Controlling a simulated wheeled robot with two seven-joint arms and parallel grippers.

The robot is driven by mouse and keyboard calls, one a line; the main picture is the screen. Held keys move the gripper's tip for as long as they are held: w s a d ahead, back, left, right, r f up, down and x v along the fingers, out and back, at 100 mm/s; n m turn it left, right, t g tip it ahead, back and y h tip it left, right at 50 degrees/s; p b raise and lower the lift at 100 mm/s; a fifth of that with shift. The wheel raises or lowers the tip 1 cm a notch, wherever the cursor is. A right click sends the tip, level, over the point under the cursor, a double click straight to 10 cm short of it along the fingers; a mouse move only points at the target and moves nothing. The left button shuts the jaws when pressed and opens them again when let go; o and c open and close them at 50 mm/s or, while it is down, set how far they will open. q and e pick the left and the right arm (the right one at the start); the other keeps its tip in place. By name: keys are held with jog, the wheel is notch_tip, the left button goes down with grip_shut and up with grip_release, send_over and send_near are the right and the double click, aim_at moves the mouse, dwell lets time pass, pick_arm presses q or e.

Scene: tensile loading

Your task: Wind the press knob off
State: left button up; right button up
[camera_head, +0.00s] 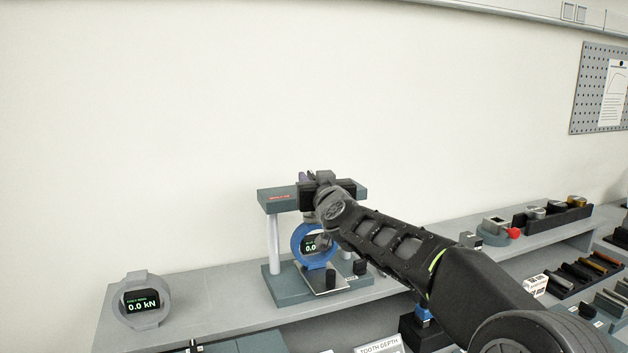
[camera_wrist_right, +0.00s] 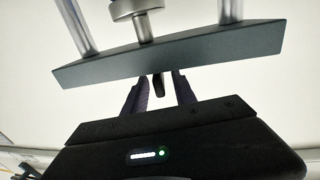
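The press (camera_head: 282,192) stands on the grey shelf, with a dark grey-green crossbeam on two light columns. My right gripper (camera_head: 314,181) is at the top of the crossbeam and hides most of what is there. In the right wrist view the crossbeam (camera_wrist_right: 170,55) and its screw (camera_wrist_right: 144,27) appear upside down. My right gripper's two fingers (camera_wrist_right: 162,92) are apart, one on each side of a small dark part (camera_wrist_right: 158,84), probably the press knob. Gaps show beside it, so the fingers do not look closed on it. My left gripper is not in view.
A blue ring gauge (camera_head: 298,240) sits inside the press, its display partly covered by my right arm. A grey ring gauge (camera_head: 142,300) reading 0.0 kN stands at the left. Holders and blocks (camera_head: 552,215) line the shelf at the right. Bare shelf (camera_head: 215,295) lies left of the press.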

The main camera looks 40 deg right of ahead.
jog(key=p+v, duration=0.1)
jog(key=v, duration=0.6)
jog(key=shift+s+a, duration=0.2)
jog(key=shift+s, duration=0.15)
dwell(0.4)
